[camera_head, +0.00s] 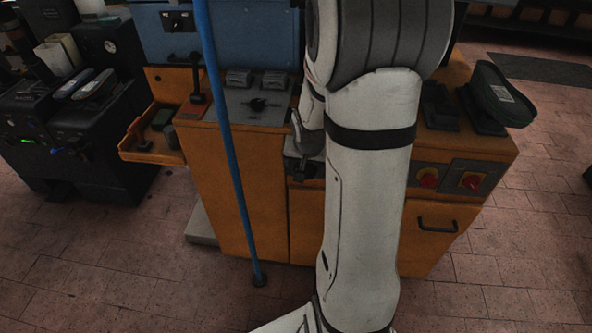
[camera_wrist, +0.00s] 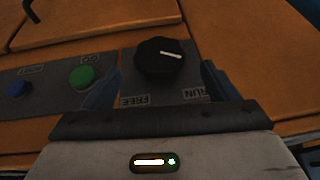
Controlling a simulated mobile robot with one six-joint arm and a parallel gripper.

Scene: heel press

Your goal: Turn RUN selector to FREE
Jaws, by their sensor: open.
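The RUN selector is a black round knob (camera_wrist: 158,58) with a white pointer line, on a dark panel in the wrist view. The pointer lies toward the right of the picture, on the side of the RUN label (camera_wrist: 195,93). The FREE label (camera_wrist: 133,101) is to its left; both labels appear upside down. My gripper (camera_wrist: 160,72) is open, with one finger at each side of the knob and visible gaps between. Whether the fingertips reach down to the knob's depth I cannot tell. In the head view my arm hides much of the bench front.
A green button (camera_wrist: 82,77) and a blue button (camera_wrist: 17,88) sit left of the knob. A blue pole (camera_head: 232,150) stands in front of the orange bench (camera_head: 230,190).

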